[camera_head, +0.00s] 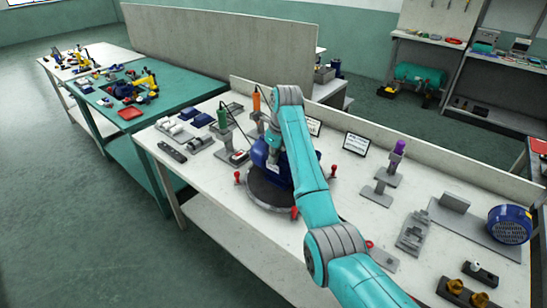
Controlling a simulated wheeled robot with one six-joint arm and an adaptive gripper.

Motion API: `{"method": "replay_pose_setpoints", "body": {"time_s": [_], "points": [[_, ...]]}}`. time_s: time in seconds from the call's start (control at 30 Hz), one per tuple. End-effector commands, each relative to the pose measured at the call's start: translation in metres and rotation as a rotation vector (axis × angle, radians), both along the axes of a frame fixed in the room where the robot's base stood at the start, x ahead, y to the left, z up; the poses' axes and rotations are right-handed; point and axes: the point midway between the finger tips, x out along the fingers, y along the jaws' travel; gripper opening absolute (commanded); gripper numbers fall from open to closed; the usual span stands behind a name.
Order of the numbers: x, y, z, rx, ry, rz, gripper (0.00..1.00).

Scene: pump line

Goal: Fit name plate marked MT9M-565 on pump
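A blue pump (262,156) stands on a dark round turntable (262,203) with red knobs at its rim, on the white bench. My teal arm reaches over the bench from the lower right and hides part of the pump. My gripper (273,150) is at the arm's far end, in front of or right against the pump. Its fingers are too small and too covered to show whether they are open or hold anything. No plate marked MT9M-565 can be made out.
Two small white signs stand at the bench's back, one clear (355,143), one partly behind my arm (314,127). Green (222,117) and orange (256,102) upright tools stand left of the pump. A grey stand with purple top (399,147) and a blue motor (509,224) stand right.

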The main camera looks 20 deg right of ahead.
Motion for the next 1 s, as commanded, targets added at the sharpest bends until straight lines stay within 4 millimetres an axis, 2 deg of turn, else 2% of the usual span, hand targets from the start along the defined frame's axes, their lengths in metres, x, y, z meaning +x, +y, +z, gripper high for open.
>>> {"method": "replay_pose_setpoints", "body": {"time_s": [0.13, 0.27, 0.3, 0.7, 1.0], "points": [[0.000, 0.000, -0.002, 0.000, 0.000, 0.000, 0.00], [0.000, 0.000, -0.002, 0.000, 0.000, 0.000, 0.32], [0.000, 0.000, -0.002, 0.000, 0.000, 0.000, 0.35], [0.001, -0.002, 0.000, -0.002, -0.003, -0.004, 0.35], [-0.001, -0.005, 0.017, -0.003, -0.005, -0.005, 0.35]]}}
